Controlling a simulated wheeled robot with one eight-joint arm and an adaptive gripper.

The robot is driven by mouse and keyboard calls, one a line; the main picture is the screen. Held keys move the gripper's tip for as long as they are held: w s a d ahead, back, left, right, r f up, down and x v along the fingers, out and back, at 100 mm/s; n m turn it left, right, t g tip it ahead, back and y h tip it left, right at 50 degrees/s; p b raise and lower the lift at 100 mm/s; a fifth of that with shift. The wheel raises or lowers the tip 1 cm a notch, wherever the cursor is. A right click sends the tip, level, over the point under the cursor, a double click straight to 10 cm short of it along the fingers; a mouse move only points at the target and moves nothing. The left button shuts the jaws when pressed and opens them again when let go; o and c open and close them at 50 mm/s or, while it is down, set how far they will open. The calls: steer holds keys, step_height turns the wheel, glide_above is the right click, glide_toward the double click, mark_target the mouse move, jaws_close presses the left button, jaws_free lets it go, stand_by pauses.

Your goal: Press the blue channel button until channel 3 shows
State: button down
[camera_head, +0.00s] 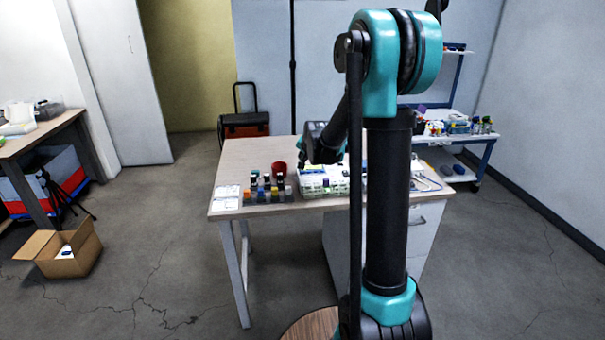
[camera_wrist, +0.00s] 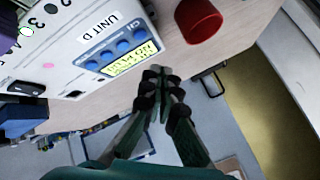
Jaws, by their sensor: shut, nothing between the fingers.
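The white unit labelled "UNIT D" (camera_wrist: 75,52) fills the upper left of the wrist view. Several round blue buttons sit in a row on it; the one nearest the small lettering that seems to read "CH" is the likely channel button (camera_wrist: 140,38). The lit yellow-green display (camera_wrist: 128,60) lies beside them, its text too blurred to read. My gripper (camera_wrist: 160,72) is shut and empty, its fingertips close to the display in the picture; I cannot tell whether they touch the unit. In the head view my gripper (camera_head: 303,163) is over the table by a white box.
A red cup (camera_wrist: 199,20) stands near the unit. Several small bottles (camera_head: 265,188) and white cards (camera_head: 227,196) lie on the left of the table (camera_head: 240,160). My arm hides the table's right part. A shelved bench (camera_head: 470,140) stands behind right.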

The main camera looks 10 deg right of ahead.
steer(key=shift+r, duration=0.9)
steer(key=shift+s, duration=0.1)
steer(key=s+d+f+n+g, duration=0.1)
steer(key=s+f+n, duration=0.1)
steer(key=s, duration=1.1)
steer(key=s+d+f+n+g, duration=0.1)
steer(key=s+f, duration=0.4)
steer(key=s, duration=0.9)
steer(key=s+d+f+n+g+h, duration=0.1)
steer(key=s+d+f+n+g, duration=0.1)
steer(key=s, duration=1.1)
step_height(320, 180, down, 2)
steer(key=n+g, duration=0.1)
steer(key=n, duration=0.1)
steer(key=shift+s+n, duration=0.35)
steer(key=shift+n, duration=0.05)
steer(key=shift+w, duration=0.1)
